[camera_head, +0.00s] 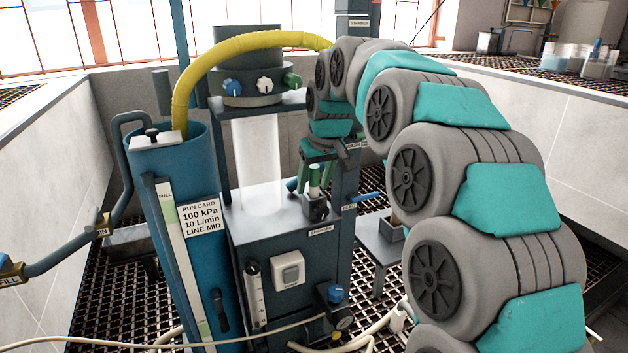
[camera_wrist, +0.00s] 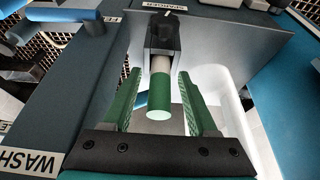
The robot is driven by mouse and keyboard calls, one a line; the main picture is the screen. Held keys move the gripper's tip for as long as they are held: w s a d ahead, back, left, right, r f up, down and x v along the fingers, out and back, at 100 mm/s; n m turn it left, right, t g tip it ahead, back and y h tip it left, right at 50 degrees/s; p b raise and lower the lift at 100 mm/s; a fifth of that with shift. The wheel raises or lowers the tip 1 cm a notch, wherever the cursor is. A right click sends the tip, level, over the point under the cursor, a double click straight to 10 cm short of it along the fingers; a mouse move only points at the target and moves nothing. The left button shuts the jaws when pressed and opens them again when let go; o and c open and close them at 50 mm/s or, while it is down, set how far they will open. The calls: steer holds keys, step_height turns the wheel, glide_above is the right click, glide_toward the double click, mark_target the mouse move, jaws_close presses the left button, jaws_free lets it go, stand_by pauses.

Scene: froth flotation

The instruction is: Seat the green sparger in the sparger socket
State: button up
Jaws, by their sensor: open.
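The green sparger (camera_head: 314,179) stands upright in the dark sparger socket (camera_head: 317,208) on top of the blue cabinet, above a label that seems to read SPARGER. In the wrist view, the sparger (camera_wrist: 158,98) has a green end toward me and a pale section that goes into the dark socket (camera_wrist: 163,35). How deep it sits is hidden. My gripper (camera_wrist: 159,74) is open, with one green finger on each side of the sparger and a visible gap at both sides. In the head view, my gripper (camera_head: 315,172) reaches down from above around it.
A blue tank (camera_head: 170,170) with a run card and a yellow hose (camera_head: 230,45) is at left. A small stand (camera_head: 378,240) is at right, low over the grating.

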steer(key=shift+s+r, duration=0.1)
steer(key=shift+r, duration=0.55)
steer(key=v, duration=1.1)
steer(key=shift+s, duration=0.25)
steer(key=s+d+f+m+g, duration=0.1)
steer(key=s+d+f+g, duration=0.1)
steer(key=s+f, duration=0.7)
steer(key=s+d+f+m+g+h, duration=0.1)
steer(key=s+d+f, duration=0.4)
steer(key=s, duration=1.2)
steer(key=s+d+f+m+g, duration=0.2)
steer(key=s+d+f, duration=0.2)
steer(key=s+f, duration=0.9)
steer(key=shift+s+m+g+h, duration=0.3)
steer(key=shift+s+g+h, duration=0.1)
steer(key=shift+d, duration=0.1)
